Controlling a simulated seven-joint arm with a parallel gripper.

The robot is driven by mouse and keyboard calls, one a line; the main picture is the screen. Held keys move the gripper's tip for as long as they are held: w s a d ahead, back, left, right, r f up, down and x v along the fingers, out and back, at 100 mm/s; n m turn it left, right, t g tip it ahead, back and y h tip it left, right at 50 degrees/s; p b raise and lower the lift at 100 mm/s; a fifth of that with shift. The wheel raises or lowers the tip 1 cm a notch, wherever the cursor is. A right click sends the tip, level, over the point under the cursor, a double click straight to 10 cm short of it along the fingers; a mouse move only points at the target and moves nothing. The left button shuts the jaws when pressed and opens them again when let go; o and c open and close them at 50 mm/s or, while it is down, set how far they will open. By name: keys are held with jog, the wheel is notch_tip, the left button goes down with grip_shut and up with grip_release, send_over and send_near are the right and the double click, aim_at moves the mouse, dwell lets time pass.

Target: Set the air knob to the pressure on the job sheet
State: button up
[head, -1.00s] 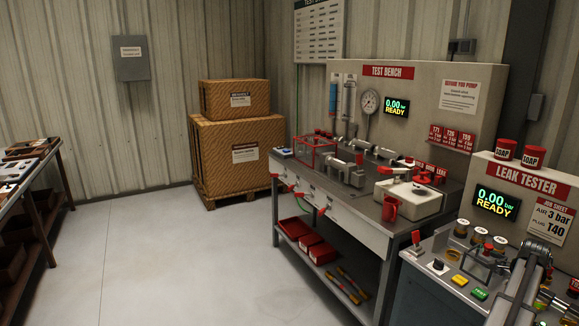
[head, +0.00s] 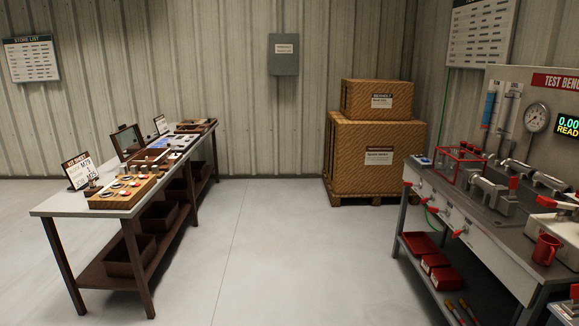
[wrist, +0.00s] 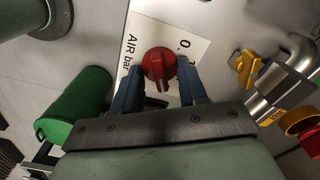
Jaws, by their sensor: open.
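In the wrist view a red air knob (wrist: 157,64) with a raised grip bar sits on a white plate (wrist: 190,45) lettered "AIR bar", with a "0." mark partly visible. My gripper (wrist: 159,72) is open, its two blue-grey fingers on either side of the knob. I cannot tell whether the fingers touch it. The rest of the scale is hidden behind the fingers and knob.
In the wrist view a green cylinder (wrist: 75,105) lies to the left, and a yellow-handled valve (wrist: 246,68) on metal pipe to the right. The head view shows a parts table (head: 60,205), crates (head: 375,155), the test bench (head: 515,235) and clear floor between.

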jog(key=shift+r, duration=3.25)
